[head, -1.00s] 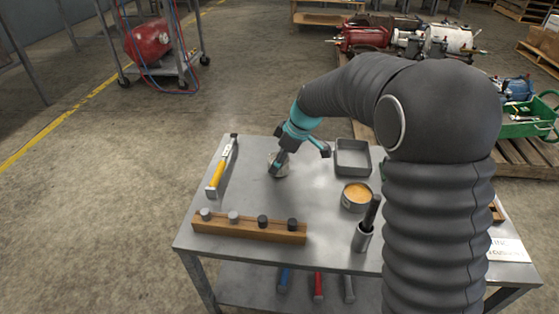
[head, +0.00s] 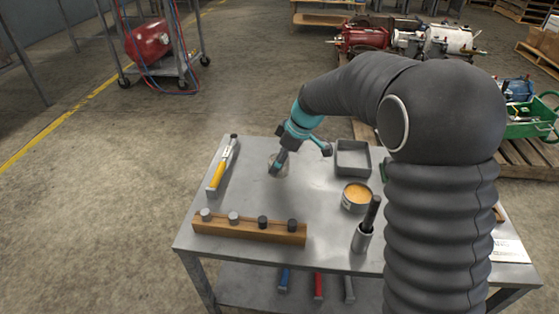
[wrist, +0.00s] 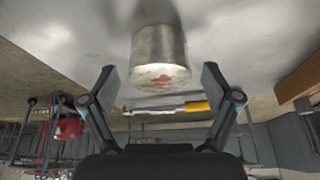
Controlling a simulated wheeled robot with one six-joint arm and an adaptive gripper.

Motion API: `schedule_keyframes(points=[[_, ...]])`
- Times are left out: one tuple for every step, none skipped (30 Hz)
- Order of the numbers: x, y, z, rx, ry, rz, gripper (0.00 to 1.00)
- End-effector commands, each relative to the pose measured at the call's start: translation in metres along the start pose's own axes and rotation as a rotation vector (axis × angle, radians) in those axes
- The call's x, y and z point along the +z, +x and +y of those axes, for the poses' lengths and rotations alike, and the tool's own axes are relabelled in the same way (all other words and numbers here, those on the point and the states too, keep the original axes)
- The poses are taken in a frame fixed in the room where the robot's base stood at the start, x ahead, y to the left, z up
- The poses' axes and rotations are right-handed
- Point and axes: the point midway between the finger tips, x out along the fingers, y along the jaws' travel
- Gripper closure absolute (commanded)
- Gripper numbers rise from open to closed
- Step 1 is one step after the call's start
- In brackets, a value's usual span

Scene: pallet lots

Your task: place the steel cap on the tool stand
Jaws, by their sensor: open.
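The steel cap appears to be the short metal cylinder (wrist: 160,55) with a reddish mark on its end face, between and just beyond my open fingers in the wrist view. In the head view it is a pale shape (head: 279,168) on the table, partly hidden by my gripper (head: 275,168). My gripper (wrist: 160,95) is open, with a finger either side of the cylinder and gaps showing. A wooden rack (head: 250,231) with several light and dark round-topped pieces stands at the table's front left. A metal cup (head: 362,240) holding a dark-handled tool stands right of it. I cannot tell which is the tool stand.
A grey tray (head: 352,172) and a round tin (head: 354,206) with orange contents are right of my gripper. The metal table (head: 300,205) is clear between the rack and my gripper.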

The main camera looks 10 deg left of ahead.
Motion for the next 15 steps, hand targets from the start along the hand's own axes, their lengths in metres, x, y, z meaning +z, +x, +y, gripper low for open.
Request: schedule_keyframes(points=[[-0.001,-0.010,0.001,0.004,-0.001,0.002,0.12],[-0.001,-0.015,0.001,0.004,-0.001,0.002,0.12],[-0.001,-0.023,0.001,0.005,-0.001,0.002,0.12],[-0.001,-0.029,0.001,0.005,-0.001,0.002,0.12],[-0.001,-0.035,0.001,0.005,0.000,0.002,0.12],[-0.001,-0.044,0.001,0.005,0.001,0.003,0.12],[0.000,-0.050,0.001,0.004,0.001,0.002,0.12],[0.000,-0.056,0.001,0.005,0.001,0.002,0.12],[-0.001,-0.064,0.001,0.004,0.001,0.002,0.12],[-0.001,-0.070,0.001,0.005,0.000,0.002,0.12],[-0.001,-0.075,0.001,0.005,0.000,0.002,0.12],[0.000,-0.082,0.001,0.003,0.000,0.001,0.12],[0.000,-0.086,0.001,0.004,0.000,0.001,0.12],[0.000,-0.091,0.001,0.003,0.000,0.001,0.12],[0.000,-0.096,0.001,0.003,0.000,0.001,0.12]])
